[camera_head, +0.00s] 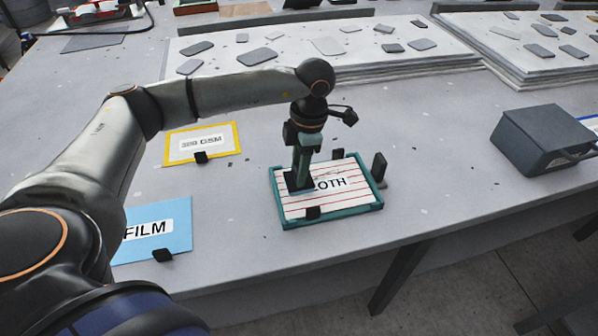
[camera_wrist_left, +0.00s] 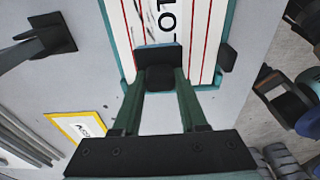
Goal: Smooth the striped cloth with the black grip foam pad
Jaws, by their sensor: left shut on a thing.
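The striped cloth (camera_head: 340,195) is white with red stripes and lies flat in a teal-rimmed frame on the table. Its printed label is partly hidden by my left gripper. It also shows in the left wrist view (camera_wrist_left: 204,45). My left gripper (camera_head: 299,172) reaches down over the left part of the cloth. It is shut on the black grip foam pad (camera_wrist_left: 157,55), whose grip sits between the fingers. The pad is at the cloth's surface in the head view (camera_head: 296,185); whether it presses on it I cannot tell. My right gripper is not in view.
A black upright piece (camera_head: 379,166) stands just right of the frame. A yellow-edged card (camera_head: 204,160) and a blue FILM card (camera_head: 165,238) lie left. A dark grey box (camera_head: 543,138) stands right. Stacked white boards (camera_head: 330,70) with grey pieces lie behind. The table's front edge is close.

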